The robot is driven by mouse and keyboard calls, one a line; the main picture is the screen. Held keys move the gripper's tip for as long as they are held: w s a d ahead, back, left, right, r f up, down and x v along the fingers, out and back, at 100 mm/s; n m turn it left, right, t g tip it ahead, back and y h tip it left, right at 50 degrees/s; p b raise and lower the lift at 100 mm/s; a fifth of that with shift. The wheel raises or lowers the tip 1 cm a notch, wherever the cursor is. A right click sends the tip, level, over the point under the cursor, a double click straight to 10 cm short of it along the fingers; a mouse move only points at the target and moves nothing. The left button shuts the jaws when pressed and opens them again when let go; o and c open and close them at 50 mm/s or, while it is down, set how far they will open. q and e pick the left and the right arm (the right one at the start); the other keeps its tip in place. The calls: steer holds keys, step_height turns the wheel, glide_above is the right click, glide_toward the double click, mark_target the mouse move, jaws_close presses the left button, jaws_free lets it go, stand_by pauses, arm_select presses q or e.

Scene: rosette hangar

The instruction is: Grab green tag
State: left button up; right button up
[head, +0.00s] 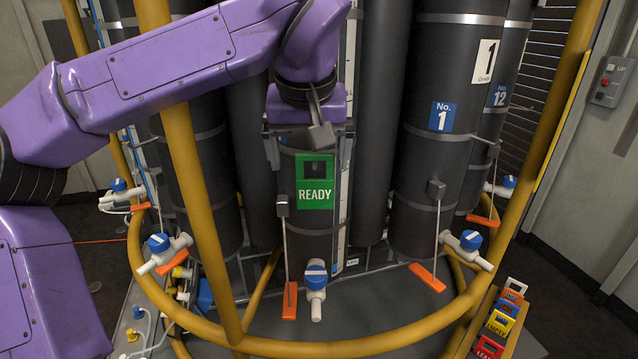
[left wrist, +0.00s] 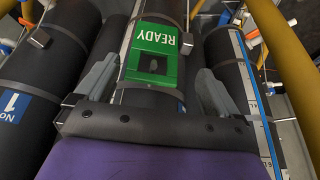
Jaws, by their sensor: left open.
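The green tag (head: 315,194) with white READY lettering and a dark square opening near its top sits against the front of the middle dark cylinder. It also shows in the left wrist view (left wrist: 157,44), appearing upside down. My left gripper (head: 308,142) is just above the tag in the head view, its fingers spread. In the left wrist view the open fingers (left wrist: 157,66) stand to either side of the tag's near end, apart from it, with nothing held. My right gripper is not in view.
A yellow tubular frame (head: 186,160) rings the dark cylinders. Blue-and-white valves (head: 316,284) and orange-ended rods (head: 289,300) surround the lower part. A rack of coloured tags (head: 497,325), including EMPTY, stands at lower right. Another cylinder bears a blue No. 1 label (head: 443,116).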

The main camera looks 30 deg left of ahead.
mark_target(315, 173)
arm_select(q)
steer(key=w+f, duration=0.2)
steer(key=f, duration=0.1)
steer(key=w+f, duration=0.1)
steer(key=f, duration=0.1)
steer(key=shift+w+a+f+p, duration=0.15)
steer(key=shift+w+a+p, duration=0.15)
steer(key=shift+a+p, duration=0.1)
steer(key=shift+s+r, duration=0.2)
steer(key=shift+s, duration=0.3)
steer(key=shift+a, duration=0.1)
steer(key=c, duration=0.5)
steer(key=shift+w, duration=0.2)
steer(key=c, duration=0.5)
